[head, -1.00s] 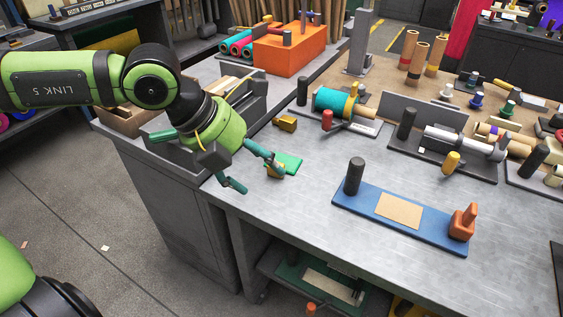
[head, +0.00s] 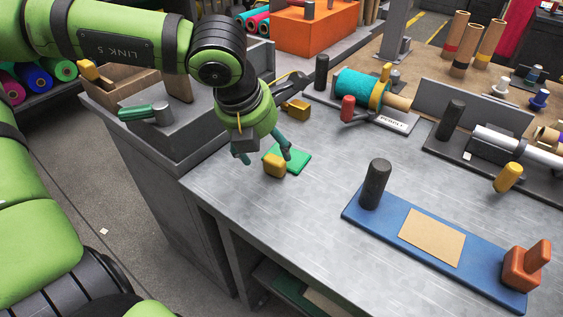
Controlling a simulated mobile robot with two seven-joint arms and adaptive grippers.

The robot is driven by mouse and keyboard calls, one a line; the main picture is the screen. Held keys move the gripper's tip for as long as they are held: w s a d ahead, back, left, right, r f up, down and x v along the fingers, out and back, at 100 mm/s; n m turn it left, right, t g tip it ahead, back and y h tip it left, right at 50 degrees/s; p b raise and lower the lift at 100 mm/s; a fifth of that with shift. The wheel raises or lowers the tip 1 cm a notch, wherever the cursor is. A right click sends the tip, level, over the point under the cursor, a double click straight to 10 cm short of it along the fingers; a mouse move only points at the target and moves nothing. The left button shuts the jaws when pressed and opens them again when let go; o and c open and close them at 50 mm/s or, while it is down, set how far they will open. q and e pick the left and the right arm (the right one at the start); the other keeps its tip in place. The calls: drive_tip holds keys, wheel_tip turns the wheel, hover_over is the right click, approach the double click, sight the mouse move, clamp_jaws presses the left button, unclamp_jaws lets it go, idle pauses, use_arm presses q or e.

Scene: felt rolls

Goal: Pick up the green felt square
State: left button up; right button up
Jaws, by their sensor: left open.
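The green felt square (head: 299,160) lies flat on the grey metal workbench (head: 262,215), near its left end. My left gripper (head: 265,158) is open and empty, pointing down over the bench. Whether the fingers touch the square or block cannot be told. My right gripper is not in view.
A blue board (head: 385,226) with a black post (head: 375,184) and a tan patch lies to the right. A yellow piece (head: 295,110) and a teal roll (head: 360,91) on a stand are behind. The bench front is clear.

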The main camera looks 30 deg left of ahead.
sight(273, 160)
use_arm(q)
drive_tip(key=shift+d+x, duration=0.15)
drive_tip(key=shift+x, duration=1)
drive_tip(key=shift+d+x, duration=0.2)
drive_tip(key=shift+x, duration=1)
drive_tip(key=shift+s, duration=0.15)
drive_tip(key=c, duration=1.3)
